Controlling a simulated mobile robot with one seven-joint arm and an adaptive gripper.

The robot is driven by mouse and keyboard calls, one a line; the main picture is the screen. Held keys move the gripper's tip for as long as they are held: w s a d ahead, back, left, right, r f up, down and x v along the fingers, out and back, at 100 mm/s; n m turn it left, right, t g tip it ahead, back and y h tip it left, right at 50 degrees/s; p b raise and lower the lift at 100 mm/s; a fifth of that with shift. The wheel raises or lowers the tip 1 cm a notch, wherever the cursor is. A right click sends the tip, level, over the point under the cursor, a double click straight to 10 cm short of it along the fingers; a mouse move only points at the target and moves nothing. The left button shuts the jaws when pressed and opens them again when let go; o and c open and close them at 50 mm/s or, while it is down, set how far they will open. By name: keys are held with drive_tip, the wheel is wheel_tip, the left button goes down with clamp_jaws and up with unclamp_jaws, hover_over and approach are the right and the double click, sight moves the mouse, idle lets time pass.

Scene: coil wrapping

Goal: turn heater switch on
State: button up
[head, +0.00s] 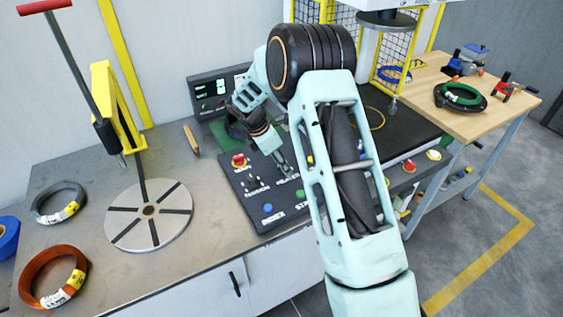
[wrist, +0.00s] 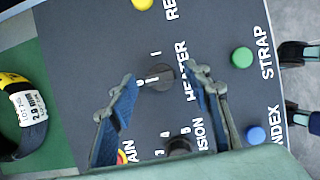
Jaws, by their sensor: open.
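The heater switch (wrist: 163,77) is a dark round knob on the dark control panel (head: 262,218), beside the white HEATER label. In the wrist view, marks like 0 and I stand to its left and above it, and its pale pointer seems to face the left mark. My gripper (wrist: 160,86) is open, with one finger on each side of the knob, near its tips. I cannot tell whether either finger touches it. In the head view, my gripper (head: 284,168) is low over the panel's upper middle and hides the knob.
Close by on the panel are a tension knob (wrist: 178,146), a green STRAP button (wrist: 242,57), a blue INDEX button (wrist: 256,135) and a red-and-yellow main switch (head: 239,160). A dark coil (wrist: 22,115) lies on a green mat. A slotted disc (head: 150,212) is left.

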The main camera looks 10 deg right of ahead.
drive_tip(key=shift+d+f, duration=0.1)
drive_tip(key=shift+f, duration=0.15)
drive_tip(key=c, duration=1.2)
drive_tip(key=shift+o, duration=0.2)
